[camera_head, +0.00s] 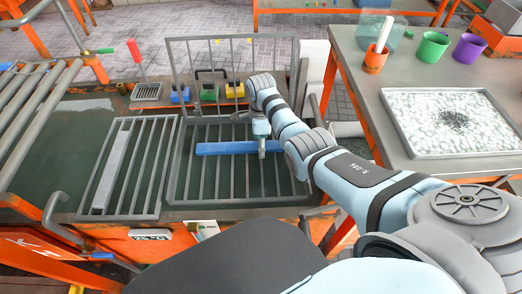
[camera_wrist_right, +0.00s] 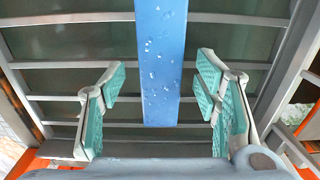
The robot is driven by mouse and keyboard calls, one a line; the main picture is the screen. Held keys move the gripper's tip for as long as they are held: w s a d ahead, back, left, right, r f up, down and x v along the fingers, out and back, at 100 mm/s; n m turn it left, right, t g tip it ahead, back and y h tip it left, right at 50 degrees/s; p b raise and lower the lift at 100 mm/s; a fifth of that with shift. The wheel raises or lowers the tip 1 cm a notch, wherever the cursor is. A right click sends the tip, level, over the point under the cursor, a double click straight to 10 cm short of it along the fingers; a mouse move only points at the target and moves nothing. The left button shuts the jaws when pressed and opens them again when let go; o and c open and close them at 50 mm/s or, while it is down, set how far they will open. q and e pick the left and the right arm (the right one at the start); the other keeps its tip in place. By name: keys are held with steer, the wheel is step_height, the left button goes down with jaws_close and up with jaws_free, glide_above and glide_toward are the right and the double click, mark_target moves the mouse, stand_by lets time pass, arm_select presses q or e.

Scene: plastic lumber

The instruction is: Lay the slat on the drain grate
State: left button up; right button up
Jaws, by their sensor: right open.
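A blue slat (camera_head: 225,147) lies left to right across the bars of a wire rack (camera_head: 205,190), with its right end under my right gripper. My right gripper (camera_head: 262,147) points down over that end. In the right wrist view the slat (camera_wrist_right: 160,65) has water drops on it and runs between the open teal finger pads of the gripper (camera_wrist_right: 160,92), with a gap on both sides. A flat barred grate (camera_head: 150,170), seemingly the drain grate, sits left of the rack. A light grey strip (camera_head: 112,165) lies along its left side. My left gripper is out of view.
The rack's mesh lid (camera_head: 215,55) stands upright behind it. Yellow, green and blue blocks (camera_head: 208,92) sit behind the lid. A tray of white pebbles (camera_head: 455,120) and cups (camera_head: 433,46) stand on the right table. A roller frame (camera_head: 35,110) is at left.

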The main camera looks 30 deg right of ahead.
steer(key=shift+f, duration=0.1)
jaws_close()
